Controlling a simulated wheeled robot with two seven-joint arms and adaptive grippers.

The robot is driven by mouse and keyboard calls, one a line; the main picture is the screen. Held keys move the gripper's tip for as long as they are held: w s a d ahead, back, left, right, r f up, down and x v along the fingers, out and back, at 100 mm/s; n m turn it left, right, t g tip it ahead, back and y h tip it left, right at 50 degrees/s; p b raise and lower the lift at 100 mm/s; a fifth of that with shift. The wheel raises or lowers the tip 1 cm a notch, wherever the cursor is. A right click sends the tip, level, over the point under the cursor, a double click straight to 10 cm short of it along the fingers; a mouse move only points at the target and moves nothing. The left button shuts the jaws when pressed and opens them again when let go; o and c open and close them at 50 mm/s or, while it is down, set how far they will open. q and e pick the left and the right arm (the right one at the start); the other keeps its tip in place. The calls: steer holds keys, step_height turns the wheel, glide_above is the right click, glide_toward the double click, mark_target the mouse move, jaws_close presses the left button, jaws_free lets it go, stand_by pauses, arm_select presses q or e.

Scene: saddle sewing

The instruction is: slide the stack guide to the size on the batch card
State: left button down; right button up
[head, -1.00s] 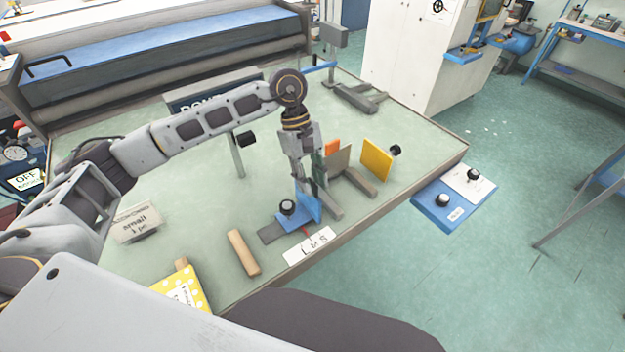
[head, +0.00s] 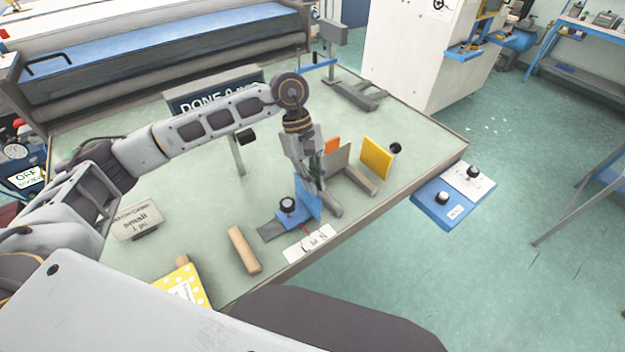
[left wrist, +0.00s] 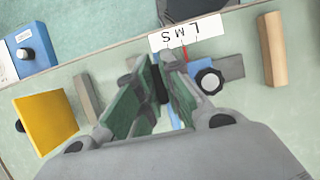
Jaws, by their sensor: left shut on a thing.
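The stack guide (head: 290,215) is a blue block with a black knob and an upright blue plate, on a grey rail at the table's front edge. Its red pointer stands by the white L M S label (head: 310,243); in the left wrist view the pointer (left wrist: 184,52) is close to the M. My left gripper (head: 316,182) is down at the upright plate and shut on the guide; its fingers (left wrist: 163,80) partly hide the grip. The batch card (head: 137,220) at the left reads "small 1 pc". My right gripper is not in view.
A yellow plate (head: 377,158) and a grey plate stand right of my gripper. A wooden bar (head: 244,250) and a yellow dotted piece (head: 180,287) lie to the left. A "DONE" sign (head: 212,95) stands behind my arm. A blue control box (head: 447,200) is beyond the right edge.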

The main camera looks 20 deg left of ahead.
arm_select(q)
steer(key=shift+w+d, duration=0.1)
steer(key=shift+w, duration=0.05)
steer(key=w+d+b, duration=0.1)
steer(key=w+b, duration=0.1)
steer(key=shift+w+d+r+b, duration=0.1)
steer(key=shift+w+d+b, duration=0.05)
steer(key=shift+d+b, duration=0.2)
steer(key=c, duration=1.7)
jaws_free()
steer(key=shift+d, duration=0.1)
steer(key=shift+c, duration=0.2)
steer(key=shift+o, duration=0.9)
steer(key=shift+w+d, duration=0.1)
steer(key=shift+w, duration=0.05)
